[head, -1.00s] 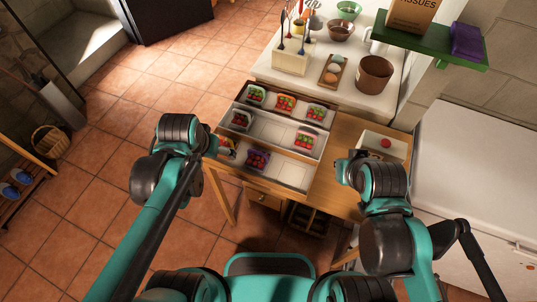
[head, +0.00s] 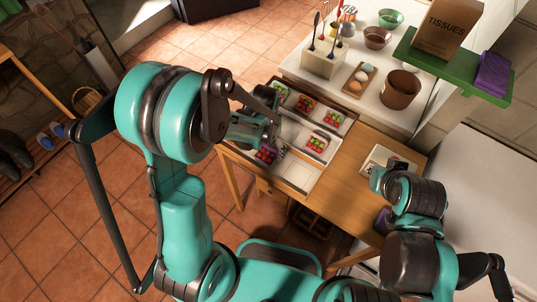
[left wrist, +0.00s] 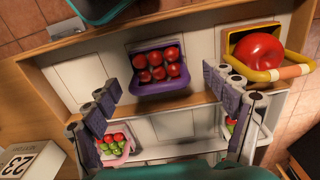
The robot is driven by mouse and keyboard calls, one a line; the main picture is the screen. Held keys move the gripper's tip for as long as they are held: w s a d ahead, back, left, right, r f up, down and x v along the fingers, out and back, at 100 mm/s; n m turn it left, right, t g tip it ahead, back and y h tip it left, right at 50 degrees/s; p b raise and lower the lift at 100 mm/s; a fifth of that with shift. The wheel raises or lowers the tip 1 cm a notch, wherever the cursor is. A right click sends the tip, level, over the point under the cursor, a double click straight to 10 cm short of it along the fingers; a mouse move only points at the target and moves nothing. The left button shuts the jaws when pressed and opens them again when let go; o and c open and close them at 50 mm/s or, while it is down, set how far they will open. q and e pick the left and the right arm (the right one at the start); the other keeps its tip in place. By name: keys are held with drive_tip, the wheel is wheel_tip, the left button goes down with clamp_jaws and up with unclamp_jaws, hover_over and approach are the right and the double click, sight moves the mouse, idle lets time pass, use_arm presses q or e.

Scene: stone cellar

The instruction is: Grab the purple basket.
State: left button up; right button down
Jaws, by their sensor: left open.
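The purple basket (left wrist: 159,88), filled with red tomatoes, sits upright in the front row of the wooden divided tray. It also shows in the head view (head: 265,157), close to my left gripper (head: 277,146). In the left wrist view my left gripper (left wrist: 162,84) is open. Its two fingers are spread wide, one to each side of the basket's near end, and nothing is held between them. Whether the fingers are level with the basket is hard to tell. My right gripper (head: 376,179) is over the table's right side; its fingers are too small to read.
A yellow-rimmed basket with a big red tomato (left wrist: 262,48) stands right of the purple basket. A pink basket (left wrist: 113,147) is in the row below. A purple object (head: 383,220) lies by my right arm. A white counter with a brown pot (head: 401,88) stands behind.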

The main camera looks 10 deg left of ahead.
sight(267, 153)
use_arm(q)
wheel_tip(267, 153, down, 4)
drive_tip(key=shift+d+r+b, duration=0.1)
drive_tip(key=shift+b, duration=0.3)
drive_tip(key=shift+r, duration=0.1)
drive_tip(key=c, duration=1.2)
drive_tip(key=shift+s, duration=0.1)
drive_tip(key=shift+c, duration=0.2)
drive_tip(key=shift+r, duration=0.15)
